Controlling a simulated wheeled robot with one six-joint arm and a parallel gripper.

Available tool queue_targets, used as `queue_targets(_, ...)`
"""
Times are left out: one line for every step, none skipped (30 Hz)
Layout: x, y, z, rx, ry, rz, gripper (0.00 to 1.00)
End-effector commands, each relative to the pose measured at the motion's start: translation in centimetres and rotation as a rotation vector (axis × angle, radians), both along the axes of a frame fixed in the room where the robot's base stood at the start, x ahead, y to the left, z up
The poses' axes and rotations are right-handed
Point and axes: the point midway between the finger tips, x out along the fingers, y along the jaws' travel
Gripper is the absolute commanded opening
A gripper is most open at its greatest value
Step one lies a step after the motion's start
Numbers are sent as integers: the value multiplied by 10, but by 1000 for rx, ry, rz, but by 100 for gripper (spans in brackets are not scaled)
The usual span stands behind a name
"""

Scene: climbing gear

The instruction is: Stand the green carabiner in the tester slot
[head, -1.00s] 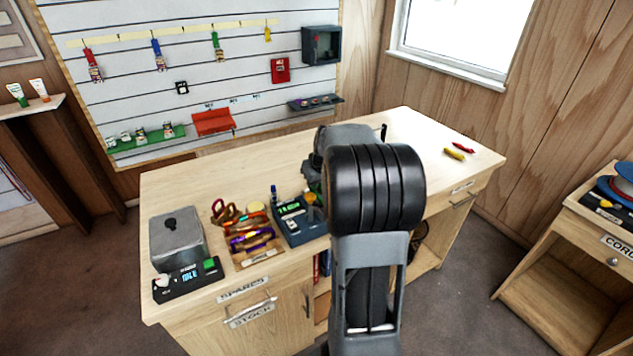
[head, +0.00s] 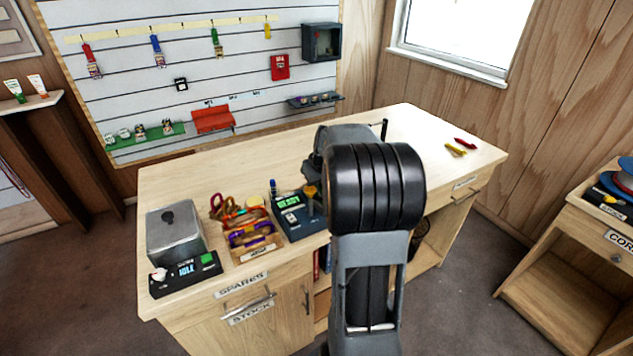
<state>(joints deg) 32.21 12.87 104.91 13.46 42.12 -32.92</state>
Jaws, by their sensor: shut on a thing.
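My arm stands in the middle of the head view, and its dark wrist parts reach down behind it over the bench. My gripper is hidden behind the arm, so its jaws and anything in them do not show. I cannot make out the green carabiner. A dark blue device (head: 291,222) with a lit green display and a yellow knob sits on the bench just left of my arm; it may be the tester. Its right side is partly covered by my arm and no slot can be made out.
A wooden tray (head: 257,254) of colourful gear stands left of the device. Further left are a grey metal box (head: 175,240) and a black control panel (head: 187,273). Small red (head: 465,142) and yellow (head: 455,149) items lie at the bench's right, with clear bench around them.

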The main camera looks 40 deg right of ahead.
Motion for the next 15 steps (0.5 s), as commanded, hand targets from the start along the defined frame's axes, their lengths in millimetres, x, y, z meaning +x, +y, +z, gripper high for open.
queue_targets(0,0,-5,0,3,0,0)
queue_targets(0,0,-5,0,3,0,0)
queue_targets(-1,0,-5,1,4,0,0)
queue_targets(-1,0,-5,1,5,1,0)
queue_targets(-1,0,-5,1,6,1,0)
queue_targets(-1,0,-6,1,7,1,0)
queue_targets(-1,0,-6,2,7,2,0)
queue_targets(-1,0,-6,3,8,2,0)
queue_targets(-1,0,-7,3,9,2,0)
queue_targets(-1,0,-7,3,9,2,0)
queue_targets(-2,0,-7,3,10,2,0)
queue_targets(-2,1,-8,4,11,2,16)
queue_targets(-2,1,-8,4,11,2,18)
queue_targets(-2,1,-8,4,12,2,21)
queue_targets(-2,1,-9,4,13,3,25)
